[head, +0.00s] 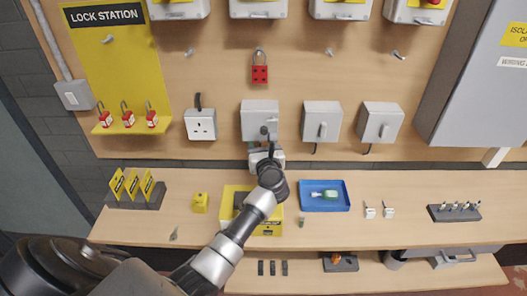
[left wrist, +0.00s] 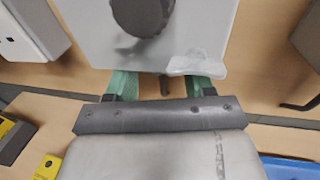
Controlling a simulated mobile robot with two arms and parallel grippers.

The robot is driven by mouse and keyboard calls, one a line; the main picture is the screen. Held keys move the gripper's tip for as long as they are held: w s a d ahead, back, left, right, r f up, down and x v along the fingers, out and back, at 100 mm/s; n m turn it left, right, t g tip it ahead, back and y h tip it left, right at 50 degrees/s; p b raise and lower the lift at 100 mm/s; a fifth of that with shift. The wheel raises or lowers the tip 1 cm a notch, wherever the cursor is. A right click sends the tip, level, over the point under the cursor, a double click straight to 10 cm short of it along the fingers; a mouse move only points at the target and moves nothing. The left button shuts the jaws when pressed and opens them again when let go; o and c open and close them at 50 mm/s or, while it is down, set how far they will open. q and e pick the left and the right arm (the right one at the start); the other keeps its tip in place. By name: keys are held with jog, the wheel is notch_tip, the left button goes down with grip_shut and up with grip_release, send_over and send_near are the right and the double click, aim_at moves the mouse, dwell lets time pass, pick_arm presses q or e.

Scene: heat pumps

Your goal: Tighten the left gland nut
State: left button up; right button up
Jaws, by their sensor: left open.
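The left grey switch box (head: 260,119) hangs on the wooden wall panel. In the left wrist view its front, with a dark round knob (left wrist: 142,14), fills the top. My left gripper (head: 264,151) is right at the underside of this box. In the left wrist view its two green-padded fingers (left wrist: 163,80) are open and apart under the box's lower edge. A small dark stub (left wrist: 165,86), which may be the gland nut or its cable, shows between the fingers. Whether the fingers touch it I cannot tell. In the head view my gripper hides the gland. My right gripper is not in view.
Two similar grey boxes (head: 322,120) (head: 380,122) hang to the right, with dark cables below. A white socket (head: 200,124) is at left. On the shelf (head: 400,230) are a blue tray (head: 343,206), a yellow case (head: 266,229) under my arm and several small parts.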

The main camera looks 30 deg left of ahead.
pick_arm(q)
jog(key=b+v, duration=0.2)
jog(key=v, duration=0.8)
jog(key=shift+a, duration=0.1)
jog(key=shift+s+d+b, duration=0.2)
jog(key=shift+b, duration=0.1)
jog(key=shift+r, duration=0.15)
